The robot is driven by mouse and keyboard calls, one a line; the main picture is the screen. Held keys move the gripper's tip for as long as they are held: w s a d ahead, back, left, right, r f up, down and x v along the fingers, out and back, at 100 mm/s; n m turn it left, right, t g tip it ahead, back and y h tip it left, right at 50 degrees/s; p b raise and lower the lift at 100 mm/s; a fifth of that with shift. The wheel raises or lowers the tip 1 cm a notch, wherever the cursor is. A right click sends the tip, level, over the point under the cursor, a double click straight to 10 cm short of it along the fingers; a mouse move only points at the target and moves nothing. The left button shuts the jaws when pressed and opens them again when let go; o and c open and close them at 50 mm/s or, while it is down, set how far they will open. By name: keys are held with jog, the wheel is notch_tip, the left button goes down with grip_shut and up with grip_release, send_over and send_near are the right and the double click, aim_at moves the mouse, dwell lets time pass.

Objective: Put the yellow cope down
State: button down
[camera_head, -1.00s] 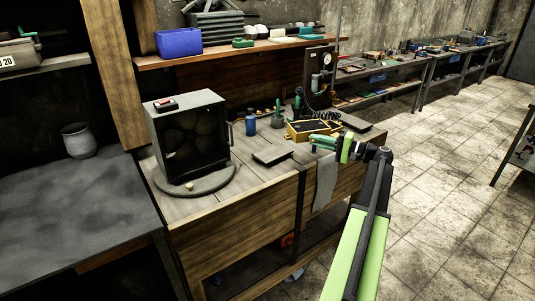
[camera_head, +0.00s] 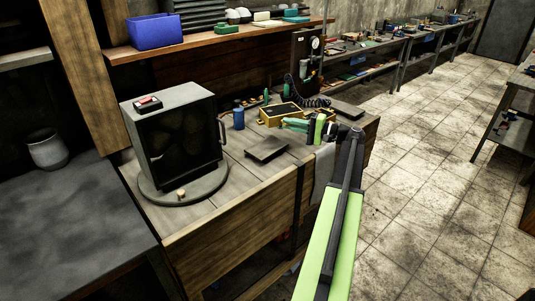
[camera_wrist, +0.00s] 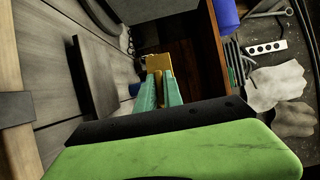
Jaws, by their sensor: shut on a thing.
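The yellow cope (camera_head: 270,117), a shallow frame with a dark inside, is over the back part of the wooden bench (camera_head: 225,210) in the head view. My gripper (camera_head: 293,124), with teal fingers, is shut on its near right side. In the wrist view my fingertips (camera_wrist: 158,80) close on a yellow part of the cope (camera_wrist: 157,63); the rest is mostly hidden. I cannot tell whether the cope touches the bench. A dark flat board (camera_head: 266,150) lies on the bench in front of the cope, to its left in the wrist view (camera_wrist: 95,75).
A grey box oven (camera_head: 180,130) stands on a round base at the bench's left. A blue bottle (camera_head: 238,115) stands left of the cope. Another dark board (camera_head: 346,109) lies at the right, near a coiled hose (camera_head: 318,101). A grey cloth (camera_head: 323,170) hangs over the front edge.

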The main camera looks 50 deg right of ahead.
jog(key=a+f+b, duration=0.1)
jog(key=a+f, duration=0.1)
jog(key=a, duration=0.1)
jog(key=s+a+f+b, duration=0.1)
jog(key=a+f+b, duration=0.1)
jog(key=a, duration=0.1)
jog(key=a+f+b, duration=0.2)
jog(key=a, duration=0.2)
jog(key=shift+s+a, duration=0.1)
jog(key=shift+s, duration=0.3)
notch_tip(320, 180, down, 4)
jog(key=b, duration=0.4)
jog(key=shift+f+b, duration=0.25)
jog(key=shift+b, duration=0.05)
jog(key=shift+r, duration=0.2)
jog(key=c, duration=1.9)
grip_release()
jog(key=shift+f, duration=0.2)
jog(key=shift+c, duration=0.2)
jog(key=o, duration=0.5)
jog(key=shift+r, duration=0.1)
jog(key=shift+c, duration=0.2)
jog(key=shift+s+r, duration=0.1)
jog(key=shift+r, duration=0.05)
jog(key=v, duration=1.2)
